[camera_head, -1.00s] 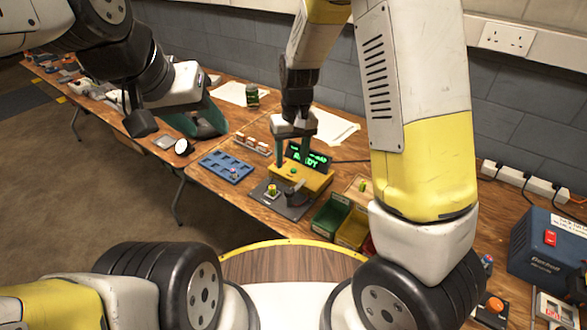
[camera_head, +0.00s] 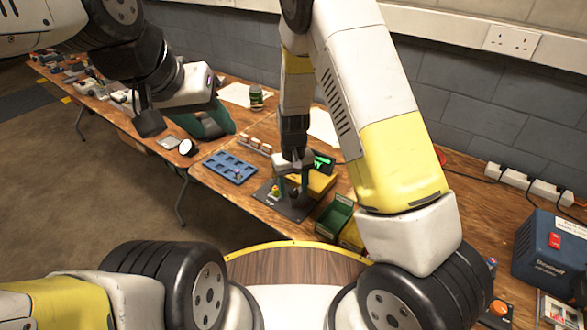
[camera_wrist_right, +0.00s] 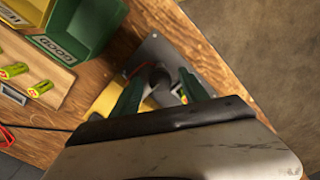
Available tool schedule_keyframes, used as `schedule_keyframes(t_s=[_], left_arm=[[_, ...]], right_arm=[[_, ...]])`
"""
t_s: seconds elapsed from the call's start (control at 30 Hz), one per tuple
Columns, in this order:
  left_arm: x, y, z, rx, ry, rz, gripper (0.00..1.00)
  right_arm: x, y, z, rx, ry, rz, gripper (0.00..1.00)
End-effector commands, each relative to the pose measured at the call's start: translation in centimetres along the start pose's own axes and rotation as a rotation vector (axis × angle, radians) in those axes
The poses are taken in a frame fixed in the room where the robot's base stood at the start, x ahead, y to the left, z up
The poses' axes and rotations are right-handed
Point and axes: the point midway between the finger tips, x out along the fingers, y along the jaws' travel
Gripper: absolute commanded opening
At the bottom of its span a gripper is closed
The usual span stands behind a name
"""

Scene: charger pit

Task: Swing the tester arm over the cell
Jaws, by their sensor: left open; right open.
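The tester has a dark grey base plate (camera_head: 268,198), a yellow housing (camera_head: 318,184) and a lit green display (camera_head: 324,161). A small cell (camera_head: 275,190) stands upright on the plate. My right gripper (camera_head: 293,194) points down over the plate, open, just right of the cell. In the right wrist view, a dark round knob (camera_wrist_right: 160,78) of the tester arm lies between its green fingertips (camera_wrist_right: 158,84). The cell (camera_wrist_right: 183,94) shows partly behind one finger. I cannot tell whether the fingers touch the knob. My left gripper (camera_head: 177,126) is open, away to the left.
A blue tray (camera_head: 230,168) with slots lies left of the tester. Green (camera_head: 335,216) and yellow bins stand to its right, partly behind my right arm. A navy box (camera_head: 553,250) stands far right.

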Motion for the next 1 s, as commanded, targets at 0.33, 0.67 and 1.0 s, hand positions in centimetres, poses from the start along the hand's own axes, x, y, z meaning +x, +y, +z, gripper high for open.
schedule_keyframes(t_s=[0.33, 0.67, 1.0], left_arm=[[0.0, 0.0, 0.0, 0.0, 0.0, 0.0, 0.45], [0.0, 0.0, 0.0, 0.0, 0.0, 0.0, 0.45], [0.0, 0.0, 0.0, 0.0, 0.0, 0.0, 0.45]], right_arm=[[-0.03, 0.0, -0.01, 0.0, 0.0, 0.0, 0.15], [-0.05, 0.0, 0.0, 0.0, 0.0, 0.0, 0.0], [-0.06, 0.01, 0.0, 0.0, 0.0, 0.0, 0.0]])
